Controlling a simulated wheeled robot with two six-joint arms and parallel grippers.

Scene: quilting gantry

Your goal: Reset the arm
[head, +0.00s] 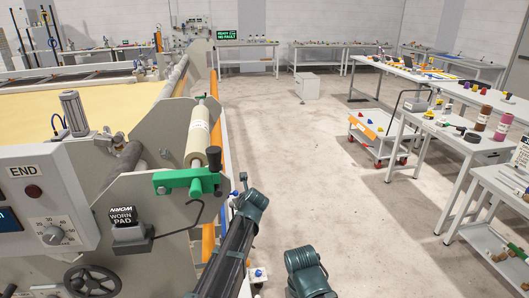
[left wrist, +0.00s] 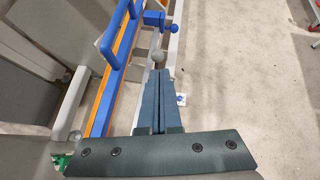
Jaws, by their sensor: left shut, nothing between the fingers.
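My left gripper (left wrist: 160,76) shows in the left wrist view. Its two dark teal fingers are pressed together, with nothing between them. A grey ball-shaped knob (left wrist: 158,58) appears just past the fingertips; I cannot tell whether they touch. In the head view my left arm reaches up beside the quilting machine's side panel (head: 160,215), with its teal joint near the orange rail. Another teal joint of mine shows at the bottom of the head view, but no right gripper is visible.
A blue handle bar (left wrist: 115,35) and an orange rail (left wrist: 110,90) run left of the fingers. A green bracket (head: 185,180) and control box (head: 45,200) stand at left. A low cart (head: 372,137) and benches line the right. The middle floor (head: 300,170) is clear.

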